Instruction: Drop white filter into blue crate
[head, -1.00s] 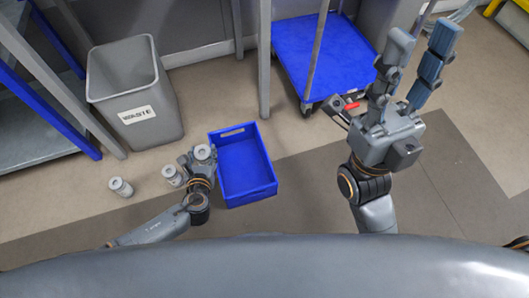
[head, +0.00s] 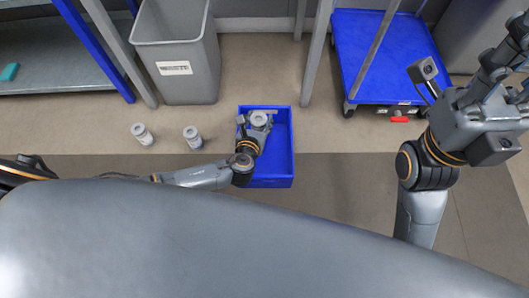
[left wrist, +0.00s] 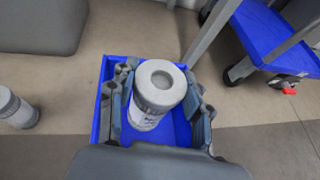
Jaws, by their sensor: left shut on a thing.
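A white filter (left wrist: 157,92) with a grey ring-shaped top is upright between the fingers of my left gripper (left wrist: 162,98), which is shut on it. In the head view the same filter (head: 260,117) and my left gripper (head: 254,124) are over the blue crate (head: 283,160). The crate's blue wall (left wrist: 100,115) shows around the fingers in the left wrist view. How high the filter is above the crate's floor is hard to tell. My right gripper (head: 475,85) is at the right, empty, with fingers spread; some fingertips leave the frame.
Two similar white canisters (head: 142,135) (head: 193,137) stand on the floor left of the crate. A grey waste bin (head: 185,60) is behind them. A blue cart (head: 375,55) stands back right, and a grey shelf (head: 50,60) back left. Floor right of the crate is clear.

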